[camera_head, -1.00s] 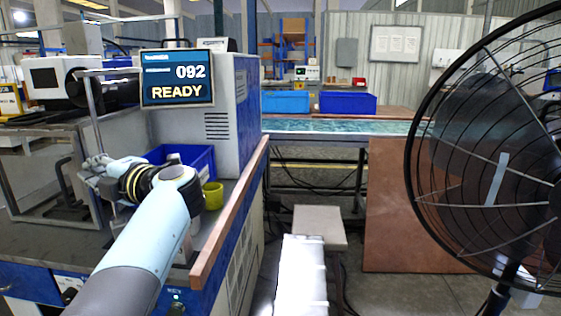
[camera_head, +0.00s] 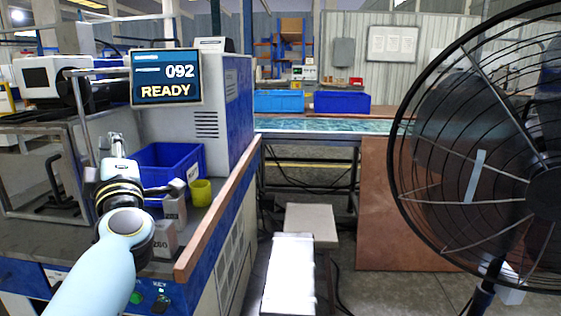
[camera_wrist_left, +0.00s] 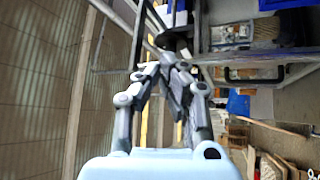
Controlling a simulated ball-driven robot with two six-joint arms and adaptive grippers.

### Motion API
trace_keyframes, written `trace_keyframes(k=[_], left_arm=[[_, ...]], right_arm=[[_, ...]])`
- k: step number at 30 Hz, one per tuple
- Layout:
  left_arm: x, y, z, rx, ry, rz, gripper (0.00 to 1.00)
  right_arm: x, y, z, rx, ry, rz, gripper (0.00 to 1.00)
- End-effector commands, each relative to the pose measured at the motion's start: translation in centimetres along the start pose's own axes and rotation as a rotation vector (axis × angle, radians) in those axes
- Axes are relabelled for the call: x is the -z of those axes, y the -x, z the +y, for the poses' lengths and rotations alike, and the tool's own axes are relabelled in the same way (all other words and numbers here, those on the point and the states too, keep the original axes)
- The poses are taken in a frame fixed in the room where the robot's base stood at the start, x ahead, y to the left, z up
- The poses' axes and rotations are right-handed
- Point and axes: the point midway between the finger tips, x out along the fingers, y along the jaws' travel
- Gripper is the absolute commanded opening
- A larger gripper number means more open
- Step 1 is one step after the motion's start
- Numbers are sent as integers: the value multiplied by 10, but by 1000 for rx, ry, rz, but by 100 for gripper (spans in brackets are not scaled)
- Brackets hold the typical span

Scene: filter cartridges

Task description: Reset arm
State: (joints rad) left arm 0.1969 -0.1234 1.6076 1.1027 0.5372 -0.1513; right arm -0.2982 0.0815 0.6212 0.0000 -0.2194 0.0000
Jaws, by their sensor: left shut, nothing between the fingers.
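My left gripper (camera_head: 114,146) is raised over the left workbench, pointing away from me. It also shows in the left wrist view (camera_wrist_left: 172,62), with its fingers together and nothing held. Two grey cartridges stand on the bench just right of my left arm: a nearer one (camera_head: 163,240) marked 260 and one (camera_head: 175,212) behind it. A blue bin (camera_head: 187,164) stands behind them, partly hidden by my wrist. My right gripper is not in view.
A metal frame (camera_head: 88,120) stands left of my gripper. A wooden strip (camera_head: 222,205) edges the bench. A large black fan (camera_head: 480,150) stands at right, and a stool (camera_head: 310,222) at centre.

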Motion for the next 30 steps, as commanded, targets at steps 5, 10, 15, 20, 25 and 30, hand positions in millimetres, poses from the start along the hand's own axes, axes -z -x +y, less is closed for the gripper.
trace_keyframes(k=[5,10,15,20,25,30], left_arm=[[-34,56,10,-151,-232,-388,0],[-58,158,-24,-175,-569,-881,0],[-24,258,-82,-33,-885,-1285,0],[22,311,-113,120,-1060,-1487,0],[68,348,-129,270,-1184,-1618,0],[112,377,-136,417,-1278,-1713,0]], right_arm=[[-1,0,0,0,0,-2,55],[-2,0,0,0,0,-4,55],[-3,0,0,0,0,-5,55],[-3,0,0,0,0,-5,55],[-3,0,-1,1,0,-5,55],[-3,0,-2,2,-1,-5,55]])
